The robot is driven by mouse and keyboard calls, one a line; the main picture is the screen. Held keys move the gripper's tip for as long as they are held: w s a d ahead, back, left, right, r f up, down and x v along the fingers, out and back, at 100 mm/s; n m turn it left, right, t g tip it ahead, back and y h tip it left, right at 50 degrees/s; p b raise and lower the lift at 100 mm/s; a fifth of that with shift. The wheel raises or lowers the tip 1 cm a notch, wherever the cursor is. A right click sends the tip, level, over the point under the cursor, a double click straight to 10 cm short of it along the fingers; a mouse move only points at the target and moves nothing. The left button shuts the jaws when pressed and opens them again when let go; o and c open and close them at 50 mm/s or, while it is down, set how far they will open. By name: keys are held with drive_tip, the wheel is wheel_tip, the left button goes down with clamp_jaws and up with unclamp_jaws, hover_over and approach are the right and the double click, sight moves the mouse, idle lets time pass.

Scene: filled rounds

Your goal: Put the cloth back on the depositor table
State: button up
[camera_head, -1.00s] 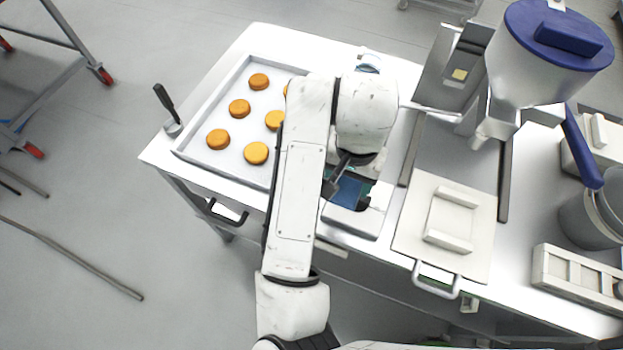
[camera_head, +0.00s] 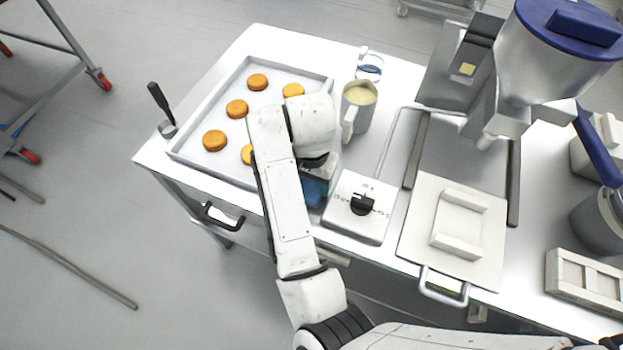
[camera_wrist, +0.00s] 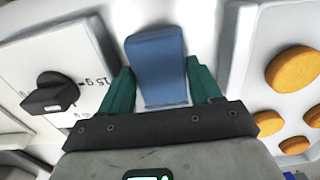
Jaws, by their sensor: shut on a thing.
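My gripper (camera_wrist: 160,88) has its two green fingers on either side of the folded blue cloth (camera_wrist: 157,65) and is shut on it. In the head view the cloth (camera_head: 314,191) shows partly below my gripper (camera_head: 318,178), with my arm hiding the rest. The cloth is over the white depositor table (camera_head: 234,190), in the gap between the baking tray and the portion scale. I cannot tell whether it touches the tabletop.
The scale (camera_head: 345,222) with a black knob stands close right of the cloth. The tray (camera_head: 205,95) of orange rounds is close left. A jug (camera_head: 357,110) stands behind. The depositor (camera_head: 550,75) and a lidded plate (camera_head: 450,230) are further right.

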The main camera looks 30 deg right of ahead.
sight(312, 184)
drive_tip(key=shift+f, duration=0.1)
drive_tip(key=shift+f, duration=0.15)
drive_tip(key=o, duration=0.8)
drive_tip(key=shift+c, duration=0.2)
wheel_tip(312, 184, up, 12)
drive_tip(key=p, duration=0.3)
drive_tip(key=shift+r, duration=0.25)
